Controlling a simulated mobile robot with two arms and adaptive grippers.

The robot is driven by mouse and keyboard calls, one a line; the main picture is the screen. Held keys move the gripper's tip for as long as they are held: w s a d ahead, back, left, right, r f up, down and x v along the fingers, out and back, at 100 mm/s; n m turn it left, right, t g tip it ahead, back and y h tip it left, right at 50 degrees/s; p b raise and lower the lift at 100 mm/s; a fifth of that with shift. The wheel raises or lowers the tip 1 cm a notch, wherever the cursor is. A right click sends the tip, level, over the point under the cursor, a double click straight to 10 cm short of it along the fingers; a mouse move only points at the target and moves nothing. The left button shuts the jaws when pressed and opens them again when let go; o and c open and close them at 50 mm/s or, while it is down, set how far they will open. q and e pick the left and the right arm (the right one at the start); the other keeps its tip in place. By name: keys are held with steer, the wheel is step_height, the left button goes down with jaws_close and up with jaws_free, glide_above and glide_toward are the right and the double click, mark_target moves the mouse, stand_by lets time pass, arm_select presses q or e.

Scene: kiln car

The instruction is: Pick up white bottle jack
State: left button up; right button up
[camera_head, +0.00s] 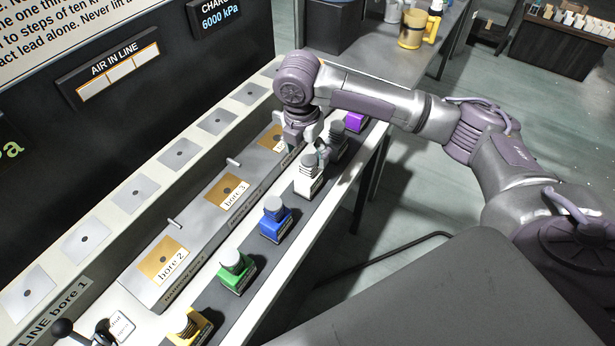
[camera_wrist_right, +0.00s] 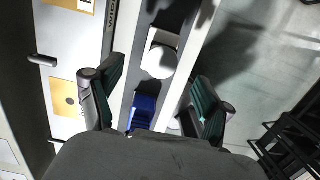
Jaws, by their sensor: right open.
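The white bottle jack (camera_head: 308,182) stands upright in a row of coloured jacks on a dark strip along the bench. It has a white base and a grey-white upper part. My right gripper (camera_head: 312,146) is just above and behind it, pointing down, and partly overlaps its top in the head view. In the right wrist view, the two fingers of my right gripper (camera_wrist_right: 155,92) are spread apart with nothing held. A white round top (camera_wrist_right: 159,62), apparently that of the white jack, shows between and beyond the fingers. My left gripper is not in view.
A blue jack (camera_head: 275,218) stands nearer, then a green (camera_head: 236,270) and a yellow one (camera_head: 188,325). A grey raised block with bore labels (camera_head: 203,215) runs along the left. Open floor lies right.

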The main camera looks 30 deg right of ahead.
mark_target(307, 161)
steer(key=f, duration=0.2)
steer(key=shift+w+d+f, duration=0.1)
steer(key=shift+d+f, duration=0.1)
steer(key=shift+f, duration=0.55)
steer(key=shift+d+f+p, duration=0.1)
steer(key=shift+f+p, duration=0.2)
steer(key=shift+f, duration=0.3)
steer(key=f, duration=0.3)
steer(key=shift+w+d+f+p, duration=0.15)
steer(key=shift+d+f+p, duration=0.1)
steer(key=shift+p, duration=0.05)
steer(key=shift+f, duration=0.25)
steer(key=shift+c, duration=0.7)
jaws_close()
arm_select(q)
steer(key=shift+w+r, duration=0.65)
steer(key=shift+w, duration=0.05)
arm_select(e)
steer(key=shift+w, duration=0.1)
